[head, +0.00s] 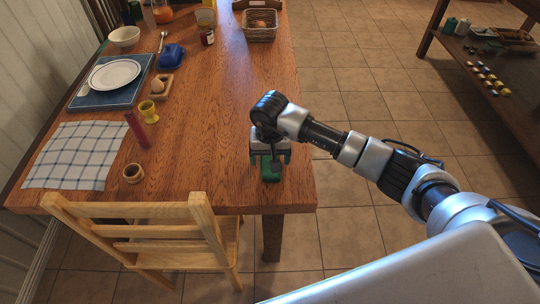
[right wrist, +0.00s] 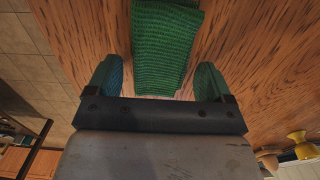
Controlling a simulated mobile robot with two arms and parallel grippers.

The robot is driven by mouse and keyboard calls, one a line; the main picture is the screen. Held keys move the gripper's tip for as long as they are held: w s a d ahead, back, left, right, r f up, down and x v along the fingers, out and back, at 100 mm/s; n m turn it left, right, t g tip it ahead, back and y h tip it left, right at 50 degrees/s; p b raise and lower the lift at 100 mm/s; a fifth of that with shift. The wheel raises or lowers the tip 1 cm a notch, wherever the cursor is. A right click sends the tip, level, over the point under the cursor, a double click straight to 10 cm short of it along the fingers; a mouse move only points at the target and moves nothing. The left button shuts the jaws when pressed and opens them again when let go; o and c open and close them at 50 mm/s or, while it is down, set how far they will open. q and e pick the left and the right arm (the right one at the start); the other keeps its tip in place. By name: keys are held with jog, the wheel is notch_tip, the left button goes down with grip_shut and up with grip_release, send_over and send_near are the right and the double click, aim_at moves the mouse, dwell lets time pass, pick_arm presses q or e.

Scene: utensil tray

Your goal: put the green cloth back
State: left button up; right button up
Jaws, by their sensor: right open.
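The green cloth (head: 271,171) lies folded on the wooden table near its front right corner. In the right wrist view the ribbed green cloth (right wrist: 163,45) runs between the two fingers. My right gripper (head: 270,158) is above the cloth in the head view, its jaws pointing down. In the right wrist view my right gripper (right wrist: 152,80) is open, with a finger on each side of the cloth and a gap beside it. Part of the cloth is hidden under the gripper in the head view. My left gripper is not in view.
A wooden chair (head: 150,230) stands at the front edge. A basket (head: 260,36) sits at the back. The table's middle is clear.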

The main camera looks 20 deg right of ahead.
aim_at(270, 157)
notch_tip(270, 157, up, 12)
jog(key=b, duration=0.1)
dwell(0.5)
